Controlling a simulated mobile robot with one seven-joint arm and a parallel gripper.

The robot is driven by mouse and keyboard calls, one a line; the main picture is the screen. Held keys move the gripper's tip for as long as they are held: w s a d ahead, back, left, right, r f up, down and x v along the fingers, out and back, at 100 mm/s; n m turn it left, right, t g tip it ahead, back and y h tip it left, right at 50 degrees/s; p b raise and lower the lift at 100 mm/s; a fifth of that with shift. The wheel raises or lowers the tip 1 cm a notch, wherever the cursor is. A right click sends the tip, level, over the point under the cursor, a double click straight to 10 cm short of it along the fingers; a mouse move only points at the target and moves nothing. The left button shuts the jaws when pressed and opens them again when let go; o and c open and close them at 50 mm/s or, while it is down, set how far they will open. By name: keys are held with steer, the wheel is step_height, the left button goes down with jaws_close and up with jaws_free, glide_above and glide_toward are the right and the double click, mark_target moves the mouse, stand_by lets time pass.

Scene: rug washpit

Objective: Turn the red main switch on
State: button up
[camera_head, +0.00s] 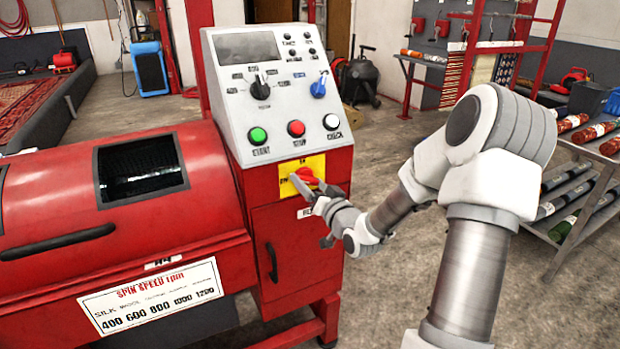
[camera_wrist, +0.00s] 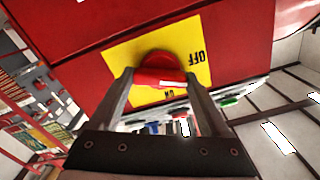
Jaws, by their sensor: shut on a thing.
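The red main switch (camera_head: 306,176) is a red rotary knob on a yellow plate (camera_head: 288,188) on the front of the red machine, below the grey control panel. My gripper (camera_head: 302,186) reaches it from the right and is shut on the knob. In the wrist view the knob (camera_wrist: 160,72) sits between the two fingers of my gripper (camera_wrist: 158,84). The yellow plate (camera_wrist: 200,79) carries the word OFF and a second marking that reads ON, both upside down there. The gripper covers part of the knob, and its exact pointing is hard to tell.
The control panel (camera_head: 222,95) above has a green start button (camera_head: 258,135), a red stop button (camera_head: 296,128), a white button (camera_head: 331,121) and a blue switch (camera_head: 319,87). A red drum (camera_head: 60,185) is at left. A rack (camera_head: 572,200) with rolled rugs stands at right.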

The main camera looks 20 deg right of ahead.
steer(key=m+p, duration=0.4)
steer(key=m, duration=0.2)
steer(key=shift+r+m, duration=0.1)
steer(key=shift+m, duration=0.2)
steer(key=m+p, duration=0.2)
steer(key=m, duration=0.1)
steer(key=shift+m+p, duration=0.7)
steer(key=shift+m, duration=0.9)
steer(key=o, duration=1.2)
steer(key=s, duration=0.5)
steer(key=s+p, duration=0.1)
steer(key=s, duration=0.5)
steer(key=s+p, duration=0.1)
steer(key=s, duration=0.5)
steer(key=shift+s+d, duration=0.25)
steer(key=shift+d, duration=0.05)
